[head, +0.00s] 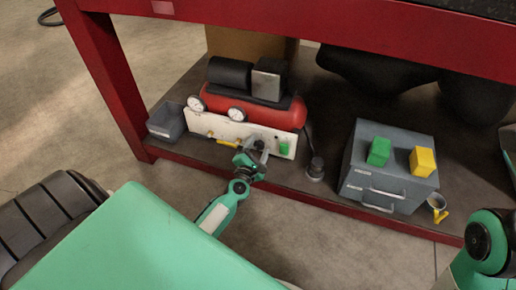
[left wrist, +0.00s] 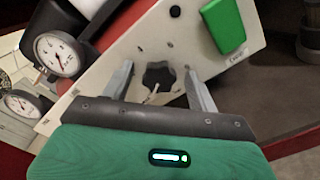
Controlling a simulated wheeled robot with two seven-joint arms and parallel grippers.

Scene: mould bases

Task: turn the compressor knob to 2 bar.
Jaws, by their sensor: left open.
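The red compressor (head: 253,109) lies on the low shelf behind a white panel (head: 222,128). The black knob (left wrist: 158,77) is on that panel, with small marks around it, in the left wrist view. My left gripper (head: 252,150) is at the panel, open; in the left wrist view its two fingers (left wrist: 157,84) stand on either side of the knob. Whether they touch it I cannot tell. Two round gauges show at the left, one larger gauge (left wrist: 58,53) and a lower gauge (left wrist: 24,108). Their readings are too small to read surely. My right gripper is out of view.
A green switch (left wrist: 223,25) sits right of the knob, and a yellow handle (head: 228,142) left of it. A grey bin (head: 166,122) and a drawer box (head: 355,172) flank the compressor. The red bench frame (head: 370,38) runs above.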

